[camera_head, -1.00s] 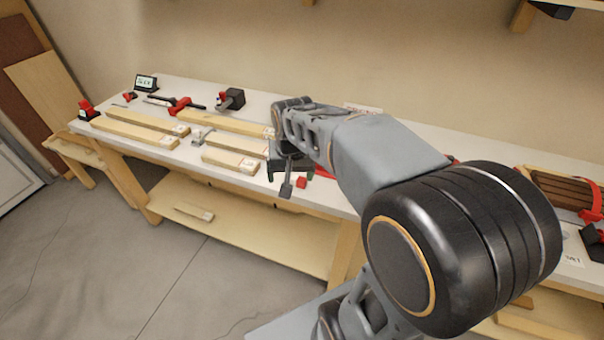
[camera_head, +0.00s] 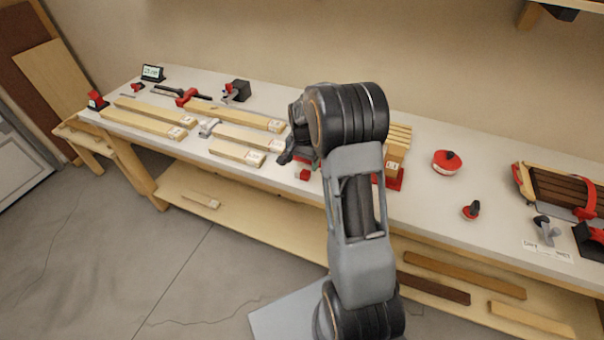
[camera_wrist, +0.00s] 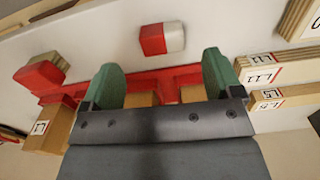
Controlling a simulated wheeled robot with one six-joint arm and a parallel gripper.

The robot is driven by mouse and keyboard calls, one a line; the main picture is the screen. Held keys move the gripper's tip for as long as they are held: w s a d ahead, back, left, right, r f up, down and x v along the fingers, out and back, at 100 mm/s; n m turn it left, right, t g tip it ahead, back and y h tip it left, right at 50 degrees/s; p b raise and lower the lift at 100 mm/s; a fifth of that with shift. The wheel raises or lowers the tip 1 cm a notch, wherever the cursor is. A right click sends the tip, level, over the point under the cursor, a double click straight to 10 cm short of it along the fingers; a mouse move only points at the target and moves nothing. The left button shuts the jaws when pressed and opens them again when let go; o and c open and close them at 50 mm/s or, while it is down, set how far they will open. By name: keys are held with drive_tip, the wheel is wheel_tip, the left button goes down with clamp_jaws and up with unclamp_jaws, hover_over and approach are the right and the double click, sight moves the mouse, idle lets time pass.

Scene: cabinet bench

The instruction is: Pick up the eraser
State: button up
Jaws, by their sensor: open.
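A small block, red at one end and white at the other, looks like the eraser (camera_wrist: 162,38); it lies flat on the bench top in the wrist view. In the head view its red part (camera_head: 304,174) shows near the bench's front edge, just right of my gripper (camera_head: 288,158). My gripper also shows in the wrist view, where its two green-padded fingers (camera_wrist: 162,78) are apart with nothing held between them. The eraser is beyond the fingertips, roughly centred on the gap and apart from them. The arm hides part of the bench around the gripper in the head view.
A red bar (camera_wrist: 185,78) lies behind the fingers, with a red-and-wood piece (camera_wrist: 45,75) at left. Labelled wooden strips (camera_head: 238,150) lie left of my gripper. A round red tin (camera_head: 446,162) and a slatted wooden piece (camera_head: 556,188) stand at right.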

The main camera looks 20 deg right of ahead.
sight(301, 173)
drive_tip(key=shift+a+f+p, duration=0.15)
drive_tip(key=shift+f+p, duration=0.35)
drive_tip(key=shift+f, duration=1.1)
drive_tip(key=shift+a+f+p, duration=0.1)
drive_tip(key=shift+f+p, duration=0.35)
drive_tip(key=shift+f, duration=1.15)
drive_tip(key=shift+c, duration=0.5)
drive_tip(key=c, duration=0.9)
